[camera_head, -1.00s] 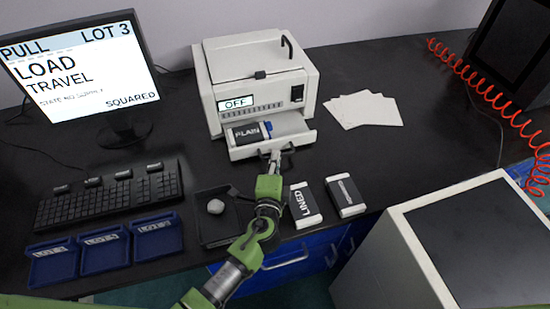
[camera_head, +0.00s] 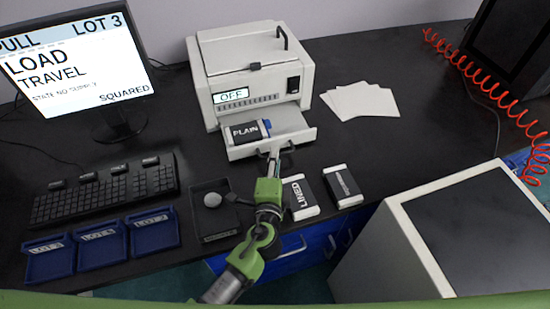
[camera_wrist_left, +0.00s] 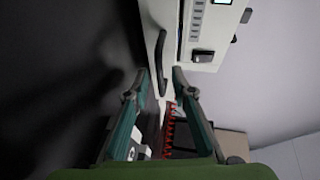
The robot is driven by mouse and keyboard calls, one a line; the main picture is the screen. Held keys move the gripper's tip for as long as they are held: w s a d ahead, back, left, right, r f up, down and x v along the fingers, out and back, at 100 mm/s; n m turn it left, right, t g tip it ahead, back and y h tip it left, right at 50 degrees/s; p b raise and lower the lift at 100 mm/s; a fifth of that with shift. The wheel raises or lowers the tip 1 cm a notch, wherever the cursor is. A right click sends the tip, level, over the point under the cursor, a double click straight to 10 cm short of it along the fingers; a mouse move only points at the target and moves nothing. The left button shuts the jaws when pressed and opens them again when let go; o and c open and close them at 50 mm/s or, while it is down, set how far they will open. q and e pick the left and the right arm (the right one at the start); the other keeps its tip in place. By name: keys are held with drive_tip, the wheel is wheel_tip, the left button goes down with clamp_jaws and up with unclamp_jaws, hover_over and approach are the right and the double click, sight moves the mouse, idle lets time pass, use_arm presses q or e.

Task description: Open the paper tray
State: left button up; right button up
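The paper tray (camera_head: 247,152) is a white drawer partly pulled out of the front of the white printer (camera_head: 258,73), with a dark pack labelled PLAIN (camera_head: 245,131) lying in it. Its dark handle (camera_head: 288,154) is on the tray front. My left gripper (camera_head: 271,158) is at the tray front by the handle. In the left wrist view the gripper (camera_wrist_left: 160,72) has its fingers apart, with the dark handle (camera_wrist_left: 161,82) between the fingertips and slim gaps beside it. Firm contact cannot be made out. My right gripper is not in view.
A LINED pack (camera_head: 300,198) and another dark pack (camera_head: 343,187) lie in front right of the printer. White sheets (camera_head: 360,102) lie right.

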use_arm(q)
drive_tip(key=v, duration=1.1)
drive_tip(key=shift+s, duration=0.1)
